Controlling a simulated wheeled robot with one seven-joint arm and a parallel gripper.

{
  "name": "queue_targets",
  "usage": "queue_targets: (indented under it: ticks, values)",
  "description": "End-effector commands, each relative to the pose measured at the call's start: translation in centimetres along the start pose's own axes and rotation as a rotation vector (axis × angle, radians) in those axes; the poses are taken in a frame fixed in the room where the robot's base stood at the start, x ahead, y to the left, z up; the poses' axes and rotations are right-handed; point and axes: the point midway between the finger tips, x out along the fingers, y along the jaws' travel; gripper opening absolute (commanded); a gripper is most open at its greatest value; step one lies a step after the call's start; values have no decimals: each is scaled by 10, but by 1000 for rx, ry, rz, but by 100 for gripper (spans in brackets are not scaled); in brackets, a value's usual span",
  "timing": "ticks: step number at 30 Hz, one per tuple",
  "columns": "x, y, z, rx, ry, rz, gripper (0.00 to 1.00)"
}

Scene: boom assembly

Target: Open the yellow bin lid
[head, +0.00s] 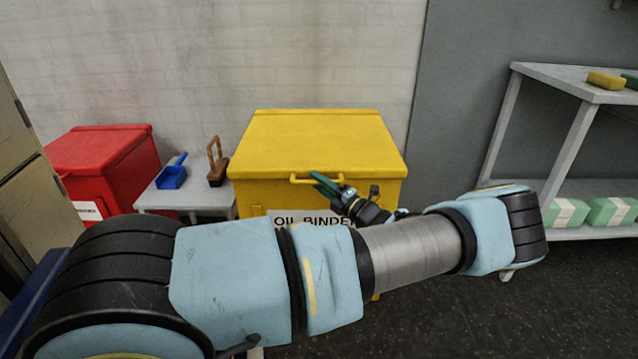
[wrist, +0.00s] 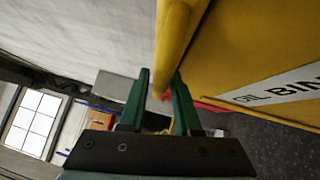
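The yellow bin (head: 388,190) stands against the wall, marked "OIL BINDER" on its front. Its lid (head: 318,138) lies flat and closed. A yellow bar handle (head: 300,181) runs along the lid's front edge. My gripper (head: 318,180) is at the right part of this handle, with its green fingers pointing at it. In the wrist view, the yellow handle bar (wrist: 174,40) reaches down between the two green fingertips (wrist: 161,74). The fingers are apart, with a gap beside the bar; whether one touches it is unclear. My arm hides the bin's lower front.
A red bin (head: 105,160) stands at the left. A small grey table (head: 190,200) between the bins holds a blue scoop (head: 172,176) and a brown brush (head: 216,165). A grey shelf rack (head: 560,75) stands at the right. Dark floor lies in front of it.

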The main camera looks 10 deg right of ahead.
Motion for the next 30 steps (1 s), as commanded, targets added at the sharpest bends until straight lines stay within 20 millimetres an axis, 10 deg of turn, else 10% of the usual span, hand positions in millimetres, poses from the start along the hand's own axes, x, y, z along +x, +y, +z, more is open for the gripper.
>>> queue_targets:
  ticks: [8, 30]
  values:
    - [0, 0, 0, 0, 0, 0, 0]
    - [0, 0, 0, 0, 0, -1, 0]
